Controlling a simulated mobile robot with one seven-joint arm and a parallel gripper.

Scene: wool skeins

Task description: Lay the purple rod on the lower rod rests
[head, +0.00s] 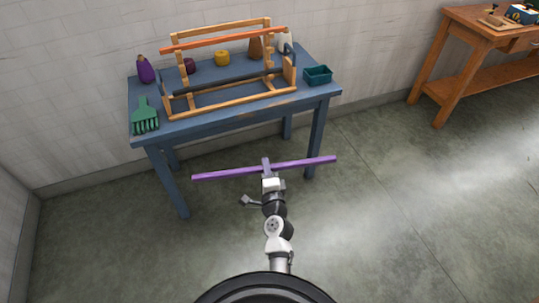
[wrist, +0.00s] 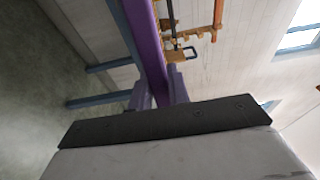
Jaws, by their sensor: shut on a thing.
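The purple rod (head: 220,174) is long and straight. It lies crosswise in the head view, in the air in front of the blue table and lower in the picture than the tabletop. My gripper (head: 267,166) is shut on it near its middle. In the wrist view the purple rod (wrist: 147,45) runs up between the two fingers of my gripper (wrist: 160,90). A wooden rack (head: 230,104) stands on the table. An orange rod (head: 220,39) lies across its upper part, and a dark rod (head: 225,83) spans lower at the front. The individual lower rests are too small to tell.
The blue table (head: 220,122) also bears a green brush (head: 145,117) at front left, a teal bin (head: 317,75) at right, and a purple skein (head: 146,70) and yellow ball (head: 222,58) behind. A wooden bench (head: 460,50) stands far right. Floor between is clear.

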